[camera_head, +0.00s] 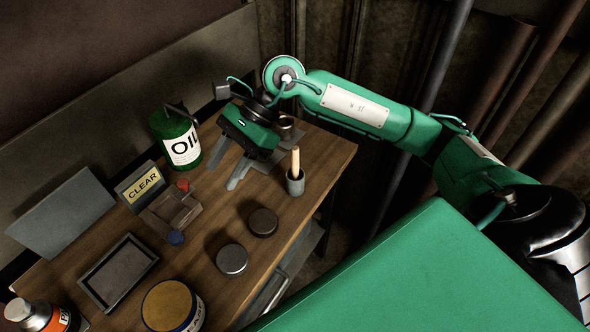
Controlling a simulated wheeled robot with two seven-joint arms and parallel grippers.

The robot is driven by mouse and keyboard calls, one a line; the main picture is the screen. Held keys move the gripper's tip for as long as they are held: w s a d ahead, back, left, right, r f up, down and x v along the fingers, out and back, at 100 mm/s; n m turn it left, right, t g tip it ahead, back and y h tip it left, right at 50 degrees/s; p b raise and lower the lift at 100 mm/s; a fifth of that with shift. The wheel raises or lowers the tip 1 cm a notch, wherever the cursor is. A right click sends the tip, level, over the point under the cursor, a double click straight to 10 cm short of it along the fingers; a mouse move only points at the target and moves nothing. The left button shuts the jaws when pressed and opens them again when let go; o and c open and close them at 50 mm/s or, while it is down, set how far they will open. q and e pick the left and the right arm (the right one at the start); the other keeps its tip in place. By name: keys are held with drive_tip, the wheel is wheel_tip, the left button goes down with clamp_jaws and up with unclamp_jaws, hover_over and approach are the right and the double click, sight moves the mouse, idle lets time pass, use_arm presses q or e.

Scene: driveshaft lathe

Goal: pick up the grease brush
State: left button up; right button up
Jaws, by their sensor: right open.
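The grease brush (296,161) stands upright in a small grey cup (295,184) near the right edge of the wooden bench. Only its pale handle shows; its lower end is hidden in the cup. My right gripper (238,174) is at the end of the green arm, left of the brush and apart from it. Its two grey fingers point down toward the bench, spread apart with nothing between them. My left gripper is not in view.
A green oil can (176,139) stands left of my right gripper. A metal cup (284,124) stands behind the gripper.

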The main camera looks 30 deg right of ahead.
drive_tip(key=w+d+t+h, duration=0.1)
drive_tip(key=w+d+h, duration=0.3)
drive_tip(key=d, duration=0.5)
drive_tip(key=r+h, duration=0.1)
drive_tip(key=h, duration=0.4)
hover_over(295, 148)
drive_tip(key=shift+n, duration=0.4)
drive_tip(key=f+p, duration=0.1)
drive_tip(key=f, duration=0.3)
drive_tip(key=f+p, duration=0.1)
drive_tip(key=f, duration=0.2)
drive_tip(key=shift+s+f, duration=0.2)
drive_tip(key=shift+f, duration=0.15)
drive_tip(key=shift+f+p, duration=0.4)
drive_tip(key=shift+f, duration=0.15)
drive_tip(key=f+p, duration=0.1)
drive_tip(key=f, duration=0.2)
drive_tip(key=shift+w+f+p, duration=0.2)
drive_tip(key=shift+p, duration=0.2)
drive_tip(key=shift+f, duration=0.5)
clamp_jaws()
